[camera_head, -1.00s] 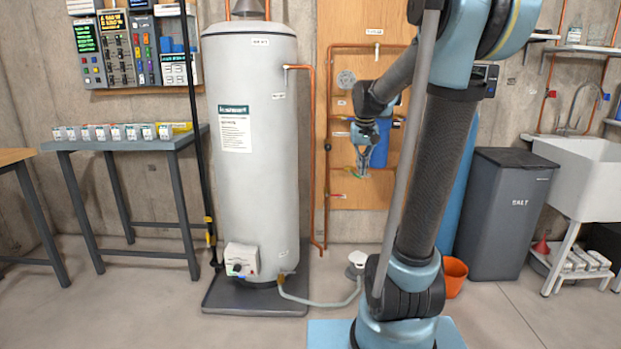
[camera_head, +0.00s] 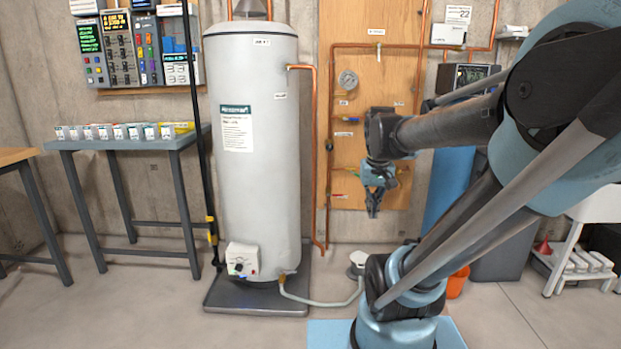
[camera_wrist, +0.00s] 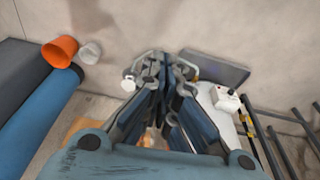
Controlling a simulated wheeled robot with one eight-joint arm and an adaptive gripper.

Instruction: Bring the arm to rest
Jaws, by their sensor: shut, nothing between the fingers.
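My gripper (camera_head: 373,203) hangs from my bent arm, pointing down, in front of the plywood panel (camera_head: 358,60) in the head view. Its fingers are shut with nothing between them. In the wrist view my gripper (camera_wrist: 160,62) fills the middle, its fingertips together above the concrete floor. In the head view it is to the right of the grey water heater (camera_head: 255,170) and appears apart from the panel and pipes. My upper arm reaches out to the right, covering part of the blue cylinder and the sink area.
A grey table (camera_head: 120,144) with small boxes stands left of the heater. A hose (camera_head: 318,301) runs from the heater's base to a floor drain pump (camera_head: 357,262). An orange bucket (camera_head: 457,283) stands behind my base. The front-left floor is clear.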

